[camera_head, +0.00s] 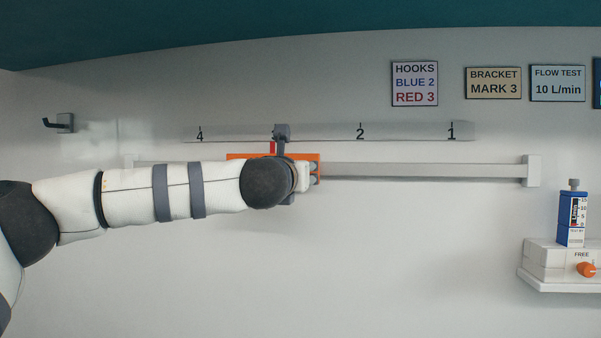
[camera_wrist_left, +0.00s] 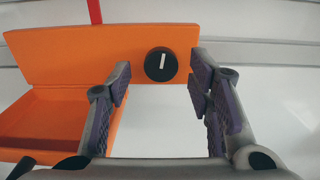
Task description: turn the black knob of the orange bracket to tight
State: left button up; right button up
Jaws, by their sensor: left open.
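The orange bracket (camera_head: 236,157) sits on the grey wall rail, mostly hidden behind my left arm in the head view. In the left wrist view the bracket (camera_wrist_left: 60,55) shows its back plate and an open tray at lower left. Its black knob (camera_wrist_left: 161,64) has a white line standing nearly upright, leaning slightly right at the top. My left gripper (camera_wrist_left: 160,88) is open and empty, its fingers on either side below the knob in the picture, apparently not touching it. The knob is hidden in the head view. My right gripper is not in view.
The rail (camera_head: 420,171) runs right to a white end block (camera_head: 531,171). A numbered scale strip (camera_head: 420,131) lies above it; a red pointer (camera_head: 272,147) stands above the bracket. A sign (camera_head: 493,82) reads BRACKET MARK 3. A shelf (camera_head: 560,286) with a blue gauge is at right.

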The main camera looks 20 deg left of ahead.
pick_arm(q)
jog(key=shift+x, duration=0.8)
jog(key=shift+c, duration=0.2)
grip_shut()
